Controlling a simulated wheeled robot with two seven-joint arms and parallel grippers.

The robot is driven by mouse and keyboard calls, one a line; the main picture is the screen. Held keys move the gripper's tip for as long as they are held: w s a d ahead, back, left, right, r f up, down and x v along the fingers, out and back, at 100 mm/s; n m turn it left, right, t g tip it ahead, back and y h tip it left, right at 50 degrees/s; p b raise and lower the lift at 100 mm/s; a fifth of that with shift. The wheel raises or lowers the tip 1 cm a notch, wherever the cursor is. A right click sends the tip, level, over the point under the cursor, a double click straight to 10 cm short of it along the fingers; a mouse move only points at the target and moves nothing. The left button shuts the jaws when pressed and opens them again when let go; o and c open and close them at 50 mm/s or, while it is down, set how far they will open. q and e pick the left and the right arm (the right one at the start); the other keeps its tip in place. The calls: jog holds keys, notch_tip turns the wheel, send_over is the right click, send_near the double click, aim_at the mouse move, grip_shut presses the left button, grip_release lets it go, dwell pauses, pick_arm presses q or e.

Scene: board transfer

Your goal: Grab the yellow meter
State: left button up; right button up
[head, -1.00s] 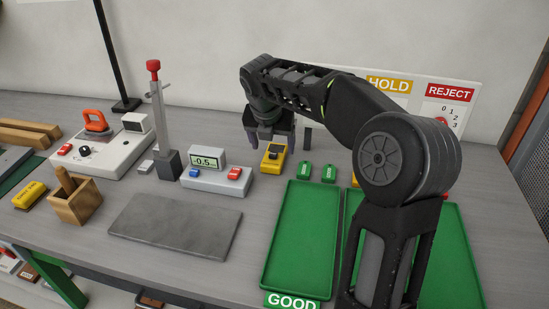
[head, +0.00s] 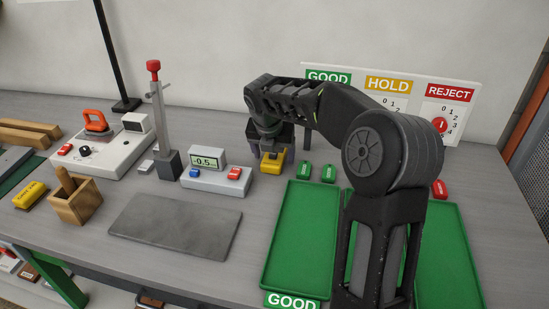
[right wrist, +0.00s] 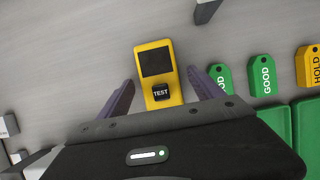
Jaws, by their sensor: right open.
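The yellow meter (head: 272,162) lies on the grey bench, right of the display box. In the right wrist view the meter (right wrist: 158,70) shows a dark screen and a black TEST button. My right gripper (right wrist: 160,88) is open, with one purple finger on each side of the meter's lower end. I cannot tell how high the fingers are above the bench. In the head view my right gripper (head: 270,148) is over the meter and hides its far part. My left gripper is not in view.
Green GOOD tags (right wrist: 262,75) and a yellow HOLD tag (right wrist: 309,66) lie right of the meter. The display box (head: 212,181) stands to its left, with a post (head: 158,110) beyond. A green tray (head: 300,240) is in front on the right. A grey plate (head: 175,226) lies front left.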

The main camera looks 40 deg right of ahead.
jog(key=shift+c, duration=0.3)
jog(key=c, duration=1.6)
notch_tip(320, 180, up, 10)
jog(key=shift+r+p, duration=0.1)
jog(key=shift+p, duration=0.3)
